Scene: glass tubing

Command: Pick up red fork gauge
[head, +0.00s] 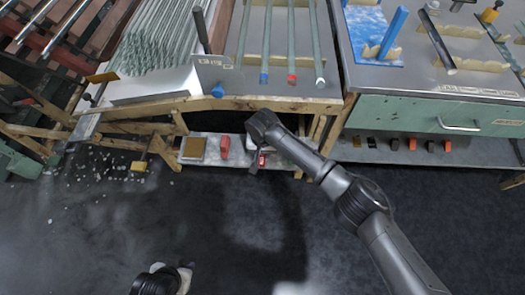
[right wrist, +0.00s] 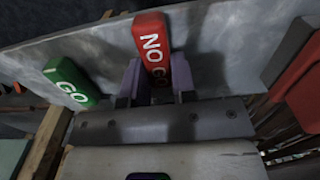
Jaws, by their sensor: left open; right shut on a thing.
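The red gauge (right wrist: 152,36), lettered "NO GO", stands between the two fingers of my right gripper (right wrist: 154,82) in the right wrist view. The gripper is shut on it, and the fingers hide its lower part. In the head view my right gripper (head: 255,162) is low at the shelf under the bench, with a bit of red (head: 262,160) beside it. A green gauge (right wrist: 70,84) lettered "GO" lies to the left in the wrist view, apart from the fingers. My left gripper (head: 180,276) is open and empty at the bottom of the head view, over the floor.
The low shelf (head: 208,160) also carries a red item (head: 224,147) and a tan-topped box (head: 193,148). The wooden bench edge (head: 240,103) is above it, with glass tubes (head: 267,40) on top. The dark floor in front is open.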

